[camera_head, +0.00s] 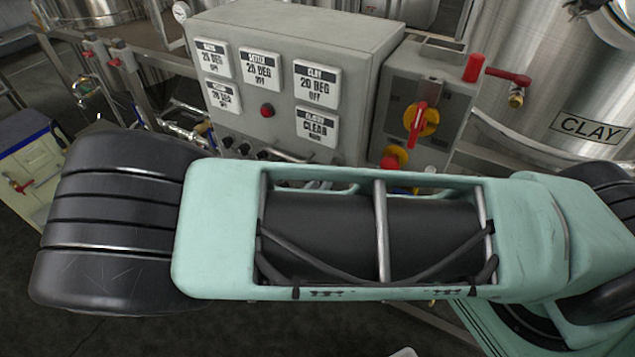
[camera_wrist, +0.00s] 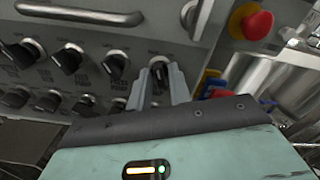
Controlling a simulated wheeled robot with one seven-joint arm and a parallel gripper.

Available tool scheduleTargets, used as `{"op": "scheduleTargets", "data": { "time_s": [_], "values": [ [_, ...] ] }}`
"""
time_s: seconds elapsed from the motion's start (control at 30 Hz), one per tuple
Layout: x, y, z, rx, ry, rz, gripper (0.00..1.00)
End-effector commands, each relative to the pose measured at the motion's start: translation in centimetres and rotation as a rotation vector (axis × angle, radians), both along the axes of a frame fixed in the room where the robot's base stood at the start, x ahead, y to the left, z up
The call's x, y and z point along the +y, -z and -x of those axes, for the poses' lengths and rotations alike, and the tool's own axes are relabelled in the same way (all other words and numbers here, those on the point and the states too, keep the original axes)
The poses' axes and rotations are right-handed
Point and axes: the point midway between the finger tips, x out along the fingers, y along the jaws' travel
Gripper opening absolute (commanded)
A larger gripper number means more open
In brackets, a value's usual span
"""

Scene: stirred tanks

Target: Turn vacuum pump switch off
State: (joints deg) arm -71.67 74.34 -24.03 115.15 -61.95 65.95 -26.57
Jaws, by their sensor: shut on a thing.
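My gripper (camera_wrist: 160,80) shows in the wrist view with its two grey fingers on either side of a small black rotary switch (camera_wrist: 158,65) on the grey control panel (camera_wrist: 215,20). It is shut on this switch, the rightmost of the upper row. The small labels are too blurred to confirm that it is the vacuum pump switch. The fingers hide the switch's sides. In the head view my arm hides the gripper and the lower panel.
Several similar black switches (camera_wrist: 115,63) stand close on the left, with a metal handle (camera_wrist: 80,12) above. A red emergency button (camera_wrist: 258,24) is at the upper right. In the head view, a red-yellow rotary switch (camera_head: 420,120) is on the box beside the panel, near a steel clay tank (camera_head: 560,85).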

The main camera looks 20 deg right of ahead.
Motion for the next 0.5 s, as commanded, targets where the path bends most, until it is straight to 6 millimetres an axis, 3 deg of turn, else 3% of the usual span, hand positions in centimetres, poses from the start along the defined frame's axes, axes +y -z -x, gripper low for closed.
{"op": "scheduleTargets", "data": {
  "time_s": [0.5],
  "values": [
    [0.06, 0.05, 0.05, 0.118, -0.001, 0.084, 0.0]
  ]
}}
